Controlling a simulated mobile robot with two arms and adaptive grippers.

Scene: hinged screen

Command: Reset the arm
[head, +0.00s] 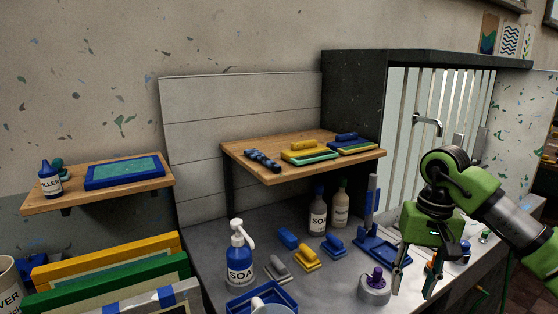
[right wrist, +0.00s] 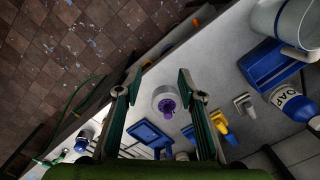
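My right gripper (head: 414,280) hangs from the green right arm (head: 482,194) at the right of the head view, above the front part of the grey counter. Its two fingers point down and stand apart with nothing between them. In the right wrist view the gripper (right wrist: 158,84) also shows open, and a round grey pot with a purple knob (right wrist: 166,101) lies below and beyond the fingers. The same pot (head: 375,288) is just left of the gripper in the head view, apart from it. My left gripper is in neither view.
A soap bottle (head: 239,258), several yellow, blue and grey hand tools, and a blue stand (head: 381,250) are on the counter (head: 208,238). A wooden shelf (head: 268,173) holds more tools. Framed screens (head: 110,270) lean at lower left.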

